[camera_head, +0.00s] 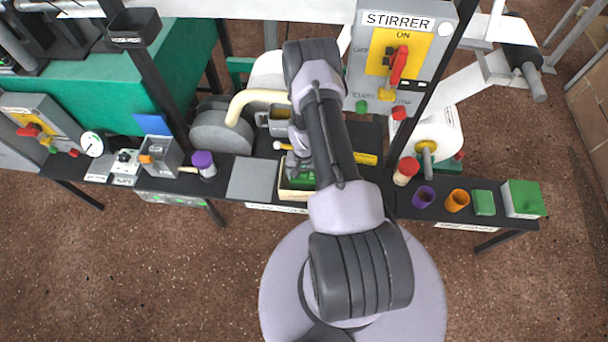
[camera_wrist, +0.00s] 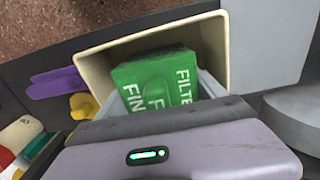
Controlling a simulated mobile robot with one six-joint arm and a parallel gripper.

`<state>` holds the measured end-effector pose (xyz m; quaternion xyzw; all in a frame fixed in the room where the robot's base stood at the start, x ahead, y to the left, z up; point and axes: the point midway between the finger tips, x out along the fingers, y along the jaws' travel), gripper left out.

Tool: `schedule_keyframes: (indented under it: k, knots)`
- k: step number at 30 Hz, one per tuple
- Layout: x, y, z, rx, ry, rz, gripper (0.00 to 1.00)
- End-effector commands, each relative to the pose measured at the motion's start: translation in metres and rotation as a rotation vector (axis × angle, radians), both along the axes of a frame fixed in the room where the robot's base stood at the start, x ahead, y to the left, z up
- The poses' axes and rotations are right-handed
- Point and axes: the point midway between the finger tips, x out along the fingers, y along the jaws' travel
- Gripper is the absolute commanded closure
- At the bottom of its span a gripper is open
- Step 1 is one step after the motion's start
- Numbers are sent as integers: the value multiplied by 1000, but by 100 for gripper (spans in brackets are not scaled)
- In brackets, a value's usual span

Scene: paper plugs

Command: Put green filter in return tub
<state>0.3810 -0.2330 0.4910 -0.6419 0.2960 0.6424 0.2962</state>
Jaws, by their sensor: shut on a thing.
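The green filter (camera_wrist: 160,72), a block with white lettering, is in my gripper (camera_wrist: 155,95) in the wrist view. Pale grey fingers show at its sides, and my gripper's body hides its near part. The filter is at the mouth of the cream return tub (camera_wrist: 222,50), within its rim; I cannot tell if it touches the floor of the tub. In the head view the tub (camera_head: 287,194) stands at the front edge of the dark bench, with a bit of green filter (camera_head: 302,180) showing. My arm hides the gripper there.
A grey plate (camera_head: 249,179) lies left of the tub. To the right are a purple cup (camera_head: 423,197), an orange cup (camera_head: 457,200), a green block (camera_head: 484,203) and a green-topped box (camera_head: 523,198). The stirrer panel (camera_head: 400,50) stands behind. A purple object (camera_wrist: 55,82) lies beside the tub.

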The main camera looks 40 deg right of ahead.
Motion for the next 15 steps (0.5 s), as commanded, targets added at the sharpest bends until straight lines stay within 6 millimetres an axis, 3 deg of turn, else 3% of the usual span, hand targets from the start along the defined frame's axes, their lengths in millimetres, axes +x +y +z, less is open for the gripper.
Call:
schedule_keyframes:
  k: [7,8,10,15]
  knots:
    - [0,0,0,-1,-1,0,65]
    - [0,0,0,-1,-1,0,14]
    - [0,0,0,-1,-1,0,1]
    - [0,0,0,0,0,0,0]
